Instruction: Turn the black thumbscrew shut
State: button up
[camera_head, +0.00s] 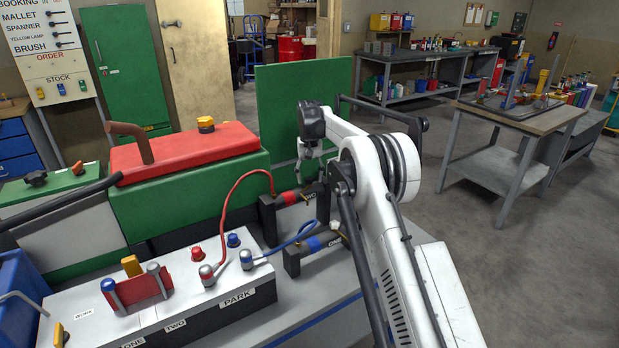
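I cannot single out the black thumbscrew for certain. My gripper (312,176) hangs at the end of my white arm, over the black block marked TWO with a red-banded plug (287,199). It is small and partly merged with the dark parts behind it. I cannot see whether its fingers are apart or touch anything. The knobs on the green box are well to the left of it.
A blue-banded plug (313,244) lies in the block marked ONE. Red and blue cables run to the white panel marked PARK (205,283). A green housing with a red lid (185,152) and a raised green plate (300,105) stand behind. Open floor (500,255) lies right.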

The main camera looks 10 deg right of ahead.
aim_at(309, 178)
notch_tip(309, 178, up, 12)
dwell(0.7)
jog(key=s+r+t, duration=0.2)
jog(key=s+r, duration=0.9)
jog(key=r, duration=0.2)
jog(key=s+r+t, duration=0.2)
jog(key=s+r, duration=0.2)
jog(key=s, duration=1.1)
jog(key=s+f+t, duration=0.1)
jog(key=s+f, duration=0.3)
jog(key=s, duration=0.6)
jog(key=s+f+t, duration=0.1)
jog(key=s+f, duration=0.4)
jog(key=s, duration=0.5)
jog(key=s+f+t, duration=0.1)
jog(key=s+f, duration=0.4)
jog(key=s, duration=0.5)
jog(key=shift+s+f+n, duration=0.25)
jog(key=shift+s+n, duration=0.05)
jog(key=shift+s, duration=0.1)
